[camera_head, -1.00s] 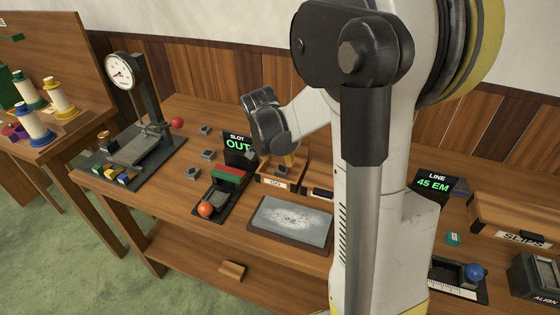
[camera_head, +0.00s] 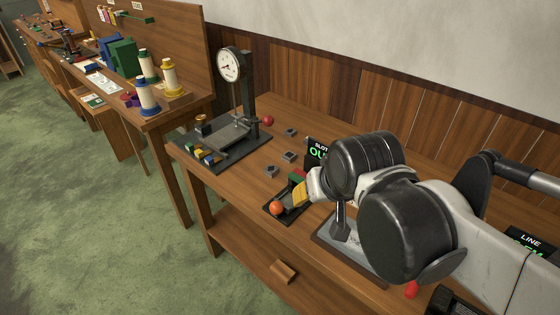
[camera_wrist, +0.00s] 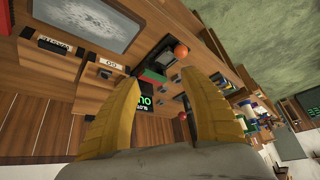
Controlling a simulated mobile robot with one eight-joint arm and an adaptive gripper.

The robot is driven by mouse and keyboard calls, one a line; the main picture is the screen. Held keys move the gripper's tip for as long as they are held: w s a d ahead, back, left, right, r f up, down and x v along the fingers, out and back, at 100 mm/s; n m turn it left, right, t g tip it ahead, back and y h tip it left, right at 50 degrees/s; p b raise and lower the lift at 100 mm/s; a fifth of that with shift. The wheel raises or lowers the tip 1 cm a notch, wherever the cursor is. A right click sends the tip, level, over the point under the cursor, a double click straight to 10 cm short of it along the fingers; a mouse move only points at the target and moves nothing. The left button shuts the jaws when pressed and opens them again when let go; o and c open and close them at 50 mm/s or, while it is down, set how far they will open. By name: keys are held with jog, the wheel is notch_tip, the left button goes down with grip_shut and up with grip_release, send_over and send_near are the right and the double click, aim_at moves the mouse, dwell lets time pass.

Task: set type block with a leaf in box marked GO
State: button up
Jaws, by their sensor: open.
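My gripper (camera_head: 302,194) is open, with its yellow fingers spread and nothing visibly held in the wrist view (camera_wrist: 160,78). The box marked GO (camera_wrist: 108,64) shows upside down in the wrist view, beyond the left finger. My arm hides it in the head view. Small grey type blocks sit on the bench in the head view: one at the back (camera_head: 290,132), one in the middle (camera_head: 289,157) and one in front (camera_head: 271,172). Their faces are too small to tell a leaf. A dark spot shows in the GO box, but I cannot tell what it is.
A WASTE box (camera_wrist: 54,46) stands beside the GO box. The slot device with an orange knob (camera_head: 277,208) is close to my gripper, and its OUT sign (camera_wrist: 144,101) is behind. A dial scale (camera_head: 229,66) stands at the left. A grey slab (camera_head: 338,232) lies under my arm.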

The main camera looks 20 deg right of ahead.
jog(key=s+a+n, duration=0.2)
jog(key=shift+s+a+f+t+y, duration=0.2)
jog(key=shift+s+a+t+y, duration=0.15)
jog(key=shift+s+t+y, duration=0.05)
jog(key=shift+c, duration=0.6)
dwell(0.4)
